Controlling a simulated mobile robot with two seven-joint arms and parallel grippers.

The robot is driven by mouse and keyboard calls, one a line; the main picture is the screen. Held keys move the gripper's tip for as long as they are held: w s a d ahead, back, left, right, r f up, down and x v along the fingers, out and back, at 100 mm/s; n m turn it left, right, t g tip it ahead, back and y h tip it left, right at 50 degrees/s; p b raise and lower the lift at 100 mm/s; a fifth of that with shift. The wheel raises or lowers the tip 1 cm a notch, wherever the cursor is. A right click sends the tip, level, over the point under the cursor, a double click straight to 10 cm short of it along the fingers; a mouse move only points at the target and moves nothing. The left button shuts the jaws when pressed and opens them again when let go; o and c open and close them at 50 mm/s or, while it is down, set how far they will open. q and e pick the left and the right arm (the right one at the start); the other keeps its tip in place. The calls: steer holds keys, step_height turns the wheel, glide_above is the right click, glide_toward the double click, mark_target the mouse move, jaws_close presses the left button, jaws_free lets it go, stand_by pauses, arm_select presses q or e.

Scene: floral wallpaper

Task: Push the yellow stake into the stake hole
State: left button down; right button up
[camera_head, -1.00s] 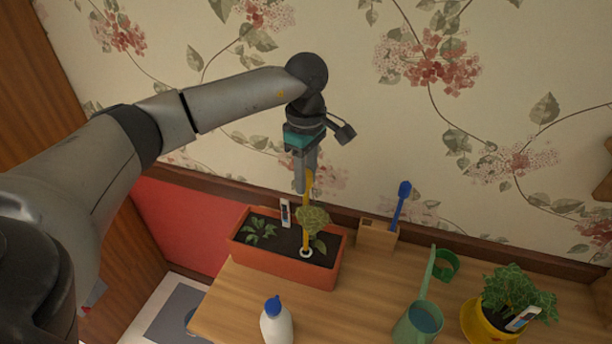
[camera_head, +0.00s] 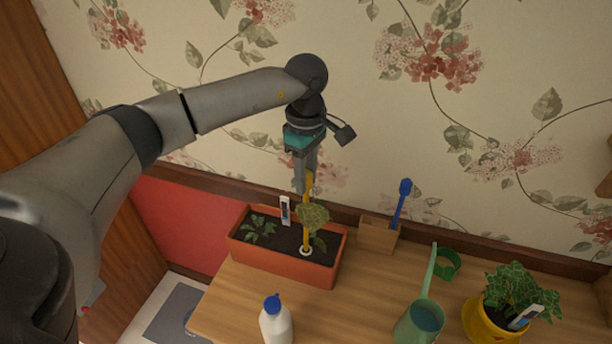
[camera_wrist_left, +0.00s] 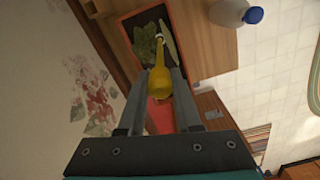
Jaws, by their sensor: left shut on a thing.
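The yellow stake (camera_head: 306,235) stands upright in the orange planter (camera_head: 285,267), with its lower end at a small white ring, the stake hole (camera_head: 305,251). My left gripper (camera_head: 306,188) is above the planter, pointing down and shut on the upper part of the yellow stake. In the left wrist view the stake (camera_wrist_left: 158,82) sits between my two fingers (camera_wrist_left: 158,88), and its far end reaches the white ring. How deep the stake sits in the hole cannot be told. My right gripper is not in view.
Leafy plants (camera_head: 313,216) and a white label (camera_head: 285,210) stand in the planter close to the stake. A wooden holder with a blue tool (camera_head: 379,235), a white bottle (camera_head: 276,322), a green watering can (camera_head: 420,320) and a yellow plant pot (camera_head: 487,322) stand on the table.

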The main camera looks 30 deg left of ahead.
mark_target(306, 201)
arm_select(q)
steer(key=shift+f+b, duration=2.7)
steer(key=shift+f, duration=0.8)
steer(key=c, duration=0.5)
jaws_free()
steer(key=shift+r, duration=0.1)
step_height(306, 201, up, 15)
steer(key=shift+r+b, duration=0.1)
steer(key=shift+b, duration=0.25)
